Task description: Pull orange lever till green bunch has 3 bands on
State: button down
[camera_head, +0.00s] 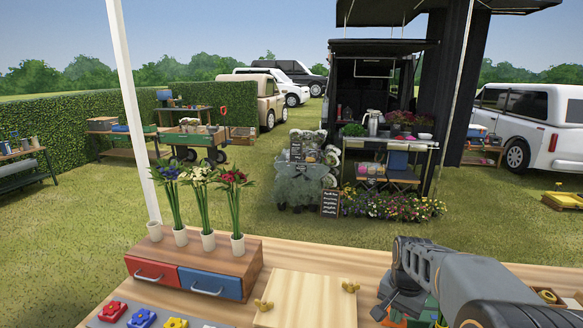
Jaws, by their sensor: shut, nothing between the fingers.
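My gripper (398,292) is at the lower right, at the end of my grey arm, low over the wooden table. It is shut with nothing between the fingers; its tips are hard to make out. Partly behind it and my arm is a device with green and orange parts (428,312). A small yellow-orange piece (379,312) shows just left of the gripper. I cannot tell whether it is the orange lever, or whether the gripper touches it. No green bunch or bands can be made out; my arm hides much of that area.
A wooden box (240,257) with red and blue drawers stands at the table's left, holding three vased flower bunches (203,205). A pale board (300,300) with brass wing nuts lies mid-table. A grey tray (100,322) with coloured flower-shaped pieces is at lower left.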

jog(key=shift+f, duration=0.15)
jog(key=shift+s+a+f+b, duration=0.1)
jog(key=shift+s+f+b, duration=0.2)
jog(key=shift+f+b, duration=0.45)
jog(key=shift+s+a+f+b, duration=0.1)
jog(key=shift+s+f+b, duration=0.2)
jog(key=shift+f+b, duration=0.45)
jog(key=shift+f, duration=0.25)
jog(key=shift+s+f+b, duration=0.15)
jog(key=shift+f+b, duration=0.65)
jog(key=shift+f, duration=0.55)
notch_tip(320, 180, up, 15)
jog(key=s+p, duration=0.2)
jog(key=p, duration=1)
jog(key=shift+a, duration=0.15)
